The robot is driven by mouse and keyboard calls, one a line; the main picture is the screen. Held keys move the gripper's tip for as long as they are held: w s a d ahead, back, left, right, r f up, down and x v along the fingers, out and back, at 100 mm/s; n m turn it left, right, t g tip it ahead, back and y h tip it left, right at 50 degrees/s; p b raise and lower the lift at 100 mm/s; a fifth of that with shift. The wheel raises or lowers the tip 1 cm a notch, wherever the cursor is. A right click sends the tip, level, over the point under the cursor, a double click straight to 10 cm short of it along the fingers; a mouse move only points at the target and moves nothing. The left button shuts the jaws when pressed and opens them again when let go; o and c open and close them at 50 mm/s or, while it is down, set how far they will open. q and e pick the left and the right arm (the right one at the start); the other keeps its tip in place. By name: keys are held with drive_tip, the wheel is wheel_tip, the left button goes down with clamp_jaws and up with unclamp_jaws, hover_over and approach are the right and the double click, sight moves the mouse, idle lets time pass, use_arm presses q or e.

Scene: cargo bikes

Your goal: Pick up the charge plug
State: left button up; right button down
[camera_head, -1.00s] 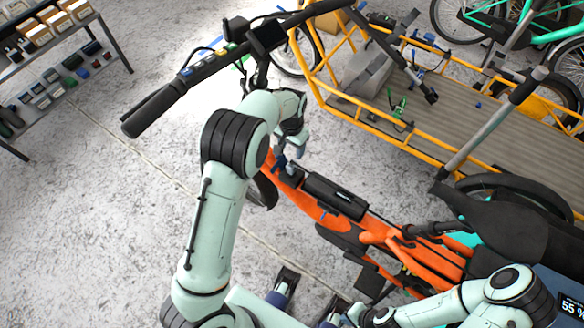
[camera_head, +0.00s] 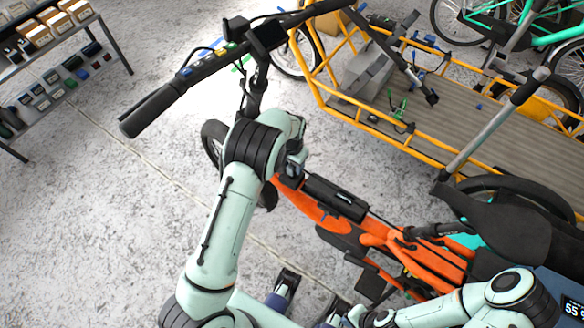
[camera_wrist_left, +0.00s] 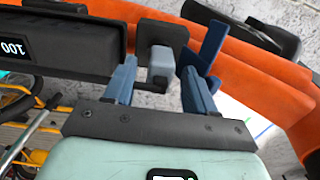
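The charge plug (camera_wrist_left: 161,66) is a small grey-blue block at a black socket (camera_wrist_left: 162,34) on the orange bike frame in the left wrist view. My left gripper (camera_wrist_left: 160,72) is open, with one blue finger on each side of the plug and visible gaps between. In the head view my left gripper (camera_head: 295,168) is at the front of the orange frame (camera_head: 320,212), where my arm partly hides the plug. My right arm (camera_head: 500,290) is low at the right; its finger opening is unclear.
A black battery pack (camera_wrist_left: 60,42) lies beside the plug, and a blue flap (camera_wrist_left: 211,45) stands close to the right finger. The handlebar (camera_head: 190,75) rises beyond my left arm. A yellow-railed cargo bed (camera_head: 450,120) stands behind.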

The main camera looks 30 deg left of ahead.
use_arm(q)
clamp_jaws()
drive_tip(key=shift+r, duration=0.1)
